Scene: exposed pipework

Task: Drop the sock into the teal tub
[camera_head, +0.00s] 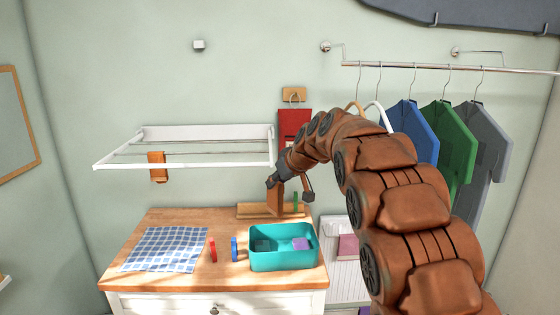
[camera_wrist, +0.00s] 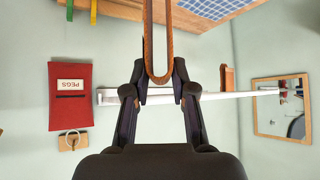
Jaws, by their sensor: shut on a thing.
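A rust-brown sock (camera_wrist: 168,45) hangs as a narrow loop between the fingers of my gripper (camera_wrist: 160,82) in the wrist view. In the head view my gripper (camera_head: 287,187) is shut on this brown sock (camera_head: 275,199), up near the wall behind the tub. The teal tub (camera_head: 283,264) stands on the wooden top, lower in the picture than the gripper. A lilac thing (camera_head: 301,244) and a darker teal thing lie in it. The sock is apart from the tub.
A white drying rack (camera_head: 200,133) on the wall carries another brown cloth (camera_head: 157,167). A checked cloth (camera_head: 166,249), a red peg (camera_head: 213,250) and a blue peg (camera_head: 235,249) lie left of the tub. A red peg bag (camera_wrist: 70,97) hangs behind; shirts hang at right.

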